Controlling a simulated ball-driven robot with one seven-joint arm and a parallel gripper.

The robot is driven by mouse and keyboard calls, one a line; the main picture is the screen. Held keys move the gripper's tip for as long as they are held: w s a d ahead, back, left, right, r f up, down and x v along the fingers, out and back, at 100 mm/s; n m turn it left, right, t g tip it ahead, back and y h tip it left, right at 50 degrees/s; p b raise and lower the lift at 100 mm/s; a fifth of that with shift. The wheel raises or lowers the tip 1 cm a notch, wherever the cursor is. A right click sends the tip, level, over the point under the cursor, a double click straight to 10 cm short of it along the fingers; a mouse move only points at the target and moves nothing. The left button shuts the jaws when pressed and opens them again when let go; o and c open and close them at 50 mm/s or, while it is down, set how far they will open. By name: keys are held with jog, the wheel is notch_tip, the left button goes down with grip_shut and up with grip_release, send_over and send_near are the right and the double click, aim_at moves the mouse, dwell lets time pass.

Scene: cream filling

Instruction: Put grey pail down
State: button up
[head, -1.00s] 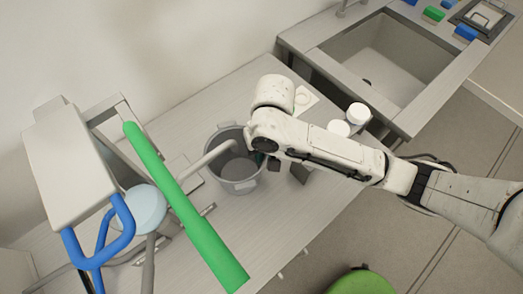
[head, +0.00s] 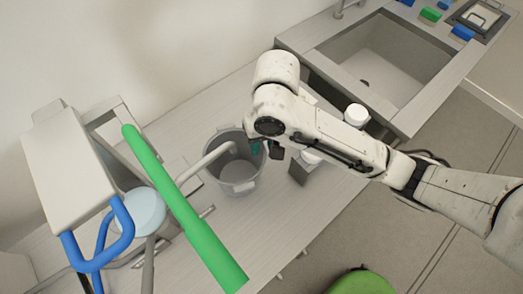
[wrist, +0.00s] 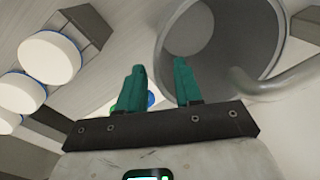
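The grey pail (head: 236,183) stands upright on the counter under the end of a curved grey pipe. In the wrist view its round wall and open mouth (wrist: 215,40) fill the upper right. My gripper (head: 262,149) is at the pail's right rim in the head view. In the wrist view my gripper (wrist: 159,78) has its two teal fingers spread well apart, with nothing clamped between them. The right finger overlaps the pail's edge in that picture; I cannot tell whether it touches. My arm partly hides the pail's right side.
The pipe (head: 212,157) and a long green bar (head: 185,210) lie left of the pail. White-lidded containers (wrist: 48,57) stand close to my gripper; one (head: 356,114) shows right of my arm. A sink (head: 385,60) is at the back right. Counter in front of the pail is clear.

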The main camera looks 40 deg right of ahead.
notch_tip(320, 180, up, 6)
jog(key=p, duration=0.2)
jog(key=shift+s+d+r, duration=0.15)
jog(key=shift+d+r, duration=0.05)
jog(key=shift+d, duration=0.15)
dwell(1.1)
